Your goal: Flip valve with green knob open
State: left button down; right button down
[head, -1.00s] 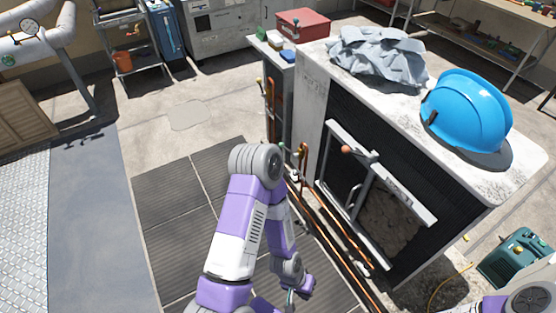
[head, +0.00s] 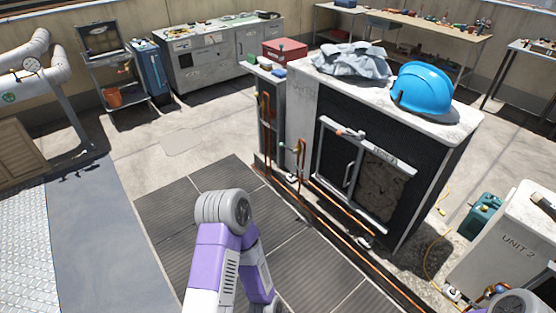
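Copper pipes with small valves rise at the left side of the condenser (head: 455,140). A small knob (head: 281,145) on one valve there looks green, but it is tiny and its open or shut position cannot be told. An orange-tipped valve (head: 297,148) stands just right of it. My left arm reaches up from the bottom centre, in front of the pipes and apart from them, and its gripper is out of the frame. Only a bit of my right arm shows at the bottom right corner, and its gripper is not in view.
The condenser carries a blue helmet (head: 424,88) and a grey cloth (head: 350,60). A barred panel (head: 366,168) sits on its front. Copper lines (head: 335,203) run low along its base. Dark floor mats (head: 175,215) lie clear to the left. Another unit (head: 515,245) stands at right.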

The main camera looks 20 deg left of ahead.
aim_at(280, 144)
jog(key=u, duration=0.4)
jog(key=i, duration=0.4)
jog(key=u, duration=1.15)
jog(key=i, duration=1.35)
jog(key=z, duration=0.65)
jog(key=i, duration=1)
jog(key=z, duration=1.1)
